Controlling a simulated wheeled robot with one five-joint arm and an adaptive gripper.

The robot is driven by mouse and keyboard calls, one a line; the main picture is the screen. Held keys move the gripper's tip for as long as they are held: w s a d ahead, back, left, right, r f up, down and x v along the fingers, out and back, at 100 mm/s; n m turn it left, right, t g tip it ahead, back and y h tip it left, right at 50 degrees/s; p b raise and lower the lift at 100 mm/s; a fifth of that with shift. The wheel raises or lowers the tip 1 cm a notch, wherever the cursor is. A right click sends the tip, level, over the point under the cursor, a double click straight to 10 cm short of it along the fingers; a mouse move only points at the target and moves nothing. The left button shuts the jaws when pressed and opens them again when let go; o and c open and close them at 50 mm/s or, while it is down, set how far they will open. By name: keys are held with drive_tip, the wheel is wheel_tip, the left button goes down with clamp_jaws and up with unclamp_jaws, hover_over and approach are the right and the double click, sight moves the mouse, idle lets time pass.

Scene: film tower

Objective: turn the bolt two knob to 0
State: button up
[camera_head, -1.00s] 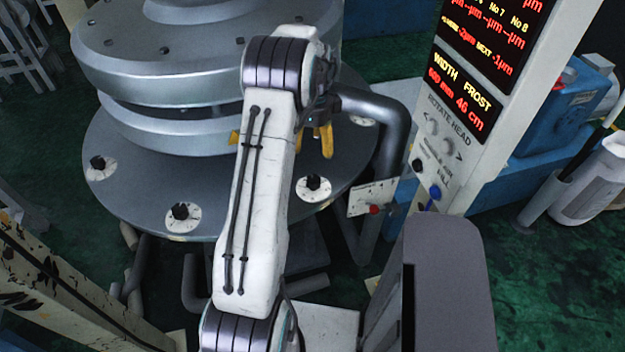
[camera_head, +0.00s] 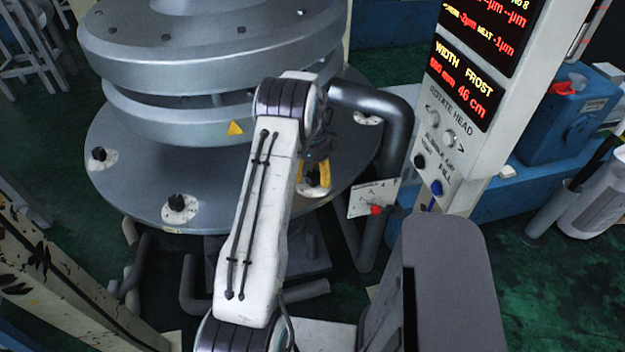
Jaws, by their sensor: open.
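Black bolt knobs on white round dials sit along the rim of the grey metal disc (camera_head: 235,195). One knob (camera_head: 98,153) is at the left and another knob (camera_head: 177,202) at the front. A third knob (camera_head: 313,181) is at the front right, partly hidden by my gripper (camera_head: 315,184). I cannot read which is bolt two or the dial marks. My gripper has yellow fingers and is open. It is over or around the front-right knob; I cannot tell whether it touches. Part of another dial (camera_head: 367,118) shows farther back on the right.
A thick grey pipe (camera_head: 385,115) curves down just right of my gripper. A small white plate with a red button (camera_head: 376,210) stands beside the disc. A white control column (camera_head: 455,130) with red displays stands at the right. Dark pipes lie below the disc.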

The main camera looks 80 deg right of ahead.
drive_tip(key=shift+f, duration=0.2)
drive_tip(key=c, duration=1.2)
drive_tip(key=shift+f+n+b, duration=0.3)
drive_tip(key=shift+n+b, duration=0.6)
drive_tip(key=shift+b, duration=0.3)
drive_tip(key=shift+r+n+b, duration=0.2)
drive_tip(key=shift+n+b, duration=0.5)
drive_tip(key=shift+b, duration=0.35)
drive_tip(key=o, duration=1.2)
drive_tip(key=shift+r, duration=0.1)
